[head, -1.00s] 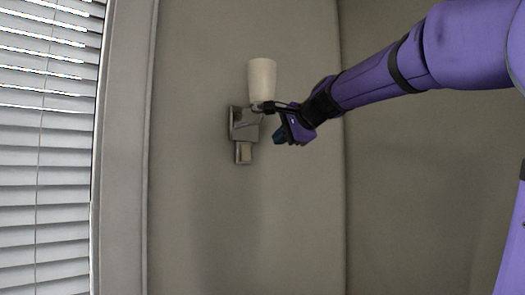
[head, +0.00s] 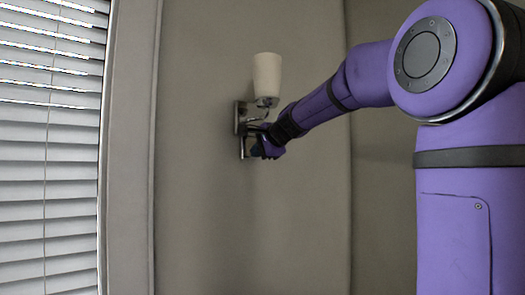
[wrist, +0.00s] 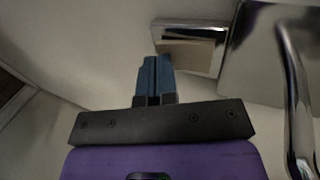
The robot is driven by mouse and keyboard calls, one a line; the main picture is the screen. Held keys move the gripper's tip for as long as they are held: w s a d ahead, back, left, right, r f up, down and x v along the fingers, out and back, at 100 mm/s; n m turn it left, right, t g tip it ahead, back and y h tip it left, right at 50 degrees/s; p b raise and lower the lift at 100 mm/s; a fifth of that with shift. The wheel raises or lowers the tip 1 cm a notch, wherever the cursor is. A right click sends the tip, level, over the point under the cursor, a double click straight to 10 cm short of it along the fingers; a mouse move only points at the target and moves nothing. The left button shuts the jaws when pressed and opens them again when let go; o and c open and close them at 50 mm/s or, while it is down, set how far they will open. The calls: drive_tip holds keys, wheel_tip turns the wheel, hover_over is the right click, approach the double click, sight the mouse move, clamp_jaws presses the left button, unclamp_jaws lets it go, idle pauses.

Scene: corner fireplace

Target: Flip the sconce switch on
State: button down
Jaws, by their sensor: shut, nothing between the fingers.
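The sconce is on the wall, with a white shade (head: 267,75) above a metal wall plate (head: 238,117). A small metal switch plate (head: 243,147) sits below the wall plate. In the wrist view the switch plate (wrist: 207,38) shows as a shiny rectangular block with a lighter face. My gripper (head: 255,151) is shut and empty, its blue fingertips right by the switch plate. In the wrist view the gripper (wrist: 154,62) overlaps the switch plate's lower left edge. I cannot tell whether they touch. The switch's position is unclear.
The sconce's curved chrome arm (wrist: 297,100) stands close to the right of my gripper in the wrist view. A window with blinds (head: 50,160) is at the left. The wall below the sconce is bare.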

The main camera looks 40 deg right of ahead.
idle(0.3)
drive_tip(key=shift+w+f, duration=0.1)
drive_tip(key=shift+w, duration=0.15)
drive_tip(key=shift+r, duration=0.2)
drive_tip(key=shift+r, duration=0.85)
drive_tip(key=shift+s, duration=0.1)
